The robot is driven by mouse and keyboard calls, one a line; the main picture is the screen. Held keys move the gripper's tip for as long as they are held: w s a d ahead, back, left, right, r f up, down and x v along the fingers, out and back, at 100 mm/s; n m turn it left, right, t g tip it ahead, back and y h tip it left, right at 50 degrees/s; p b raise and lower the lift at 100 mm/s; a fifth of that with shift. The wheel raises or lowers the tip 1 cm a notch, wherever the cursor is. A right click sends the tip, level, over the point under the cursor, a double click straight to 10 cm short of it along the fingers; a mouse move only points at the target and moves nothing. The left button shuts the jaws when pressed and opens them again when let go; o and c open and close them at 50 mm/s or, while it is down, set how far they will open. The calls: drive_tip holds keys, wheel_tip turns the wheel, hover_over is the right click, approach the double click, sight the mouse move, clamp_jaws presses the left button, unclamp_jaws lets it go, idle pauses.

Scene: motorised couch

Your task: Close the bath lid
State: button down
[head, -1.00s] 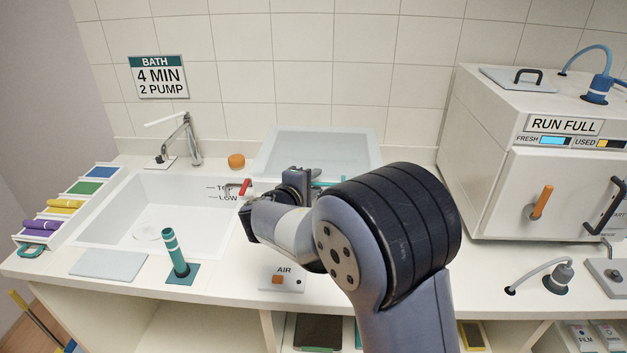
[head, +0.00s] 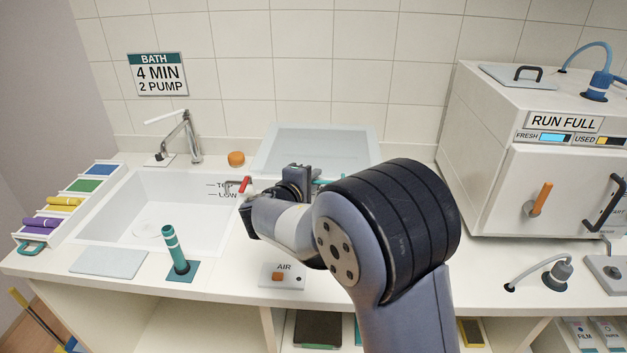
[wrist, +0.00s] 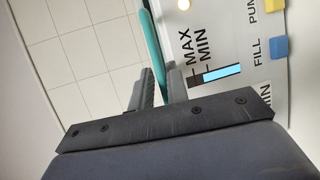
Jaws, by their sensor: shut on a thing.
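The bath (head: 115,220) is a white basin sunk in the counter at the left, and its inside is open to view. A pale grey panel with a raised rim (head: 318,145), which looks like the lid, stands tilted behind my arm near the wall. My gripper (wrist: 160,88) is shut on a teal bar (wrist: 152,45), seen between its fingers in the wrist view. A short piece of teal shows beside the gripper in the head view, just below the panel. My arm hides most of the grip and the panel's lower edge, so I cannot tell how the bar joins it.
A tap (head: 182,140) stands behind the bath, with an orange knob (head: 236,158) near it. A teal upright handle (head: 175,250) stands at the front edge. Coloured rolls lie in a rack (head: 65,205) at the left. A white machine (head: 540,150) fills the right.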

drive_tip(key=shift+f, duration=0.15)
drive_tip(key=f+b, duration=0.2)
drive_tip(key=b, duration=0.1)
drive_tip(key=shift+s+b, duration=0.1)
drive_tip(key=shift+b, duration=0.2)
drive_tip(key=c, duration=1.5)
unclamp_jaws()
drive_tip(key=shift+c, duration=0.2)
drive_tip(key=shift+r, duration=0.2)
drive_tip(key=shift+r, duration=0.1)
drive_tip(key=b+v, duration=0.2)
drive_tip(key=v, duration=0.8)
drive_tip(key=shift+s, duration=0.3)
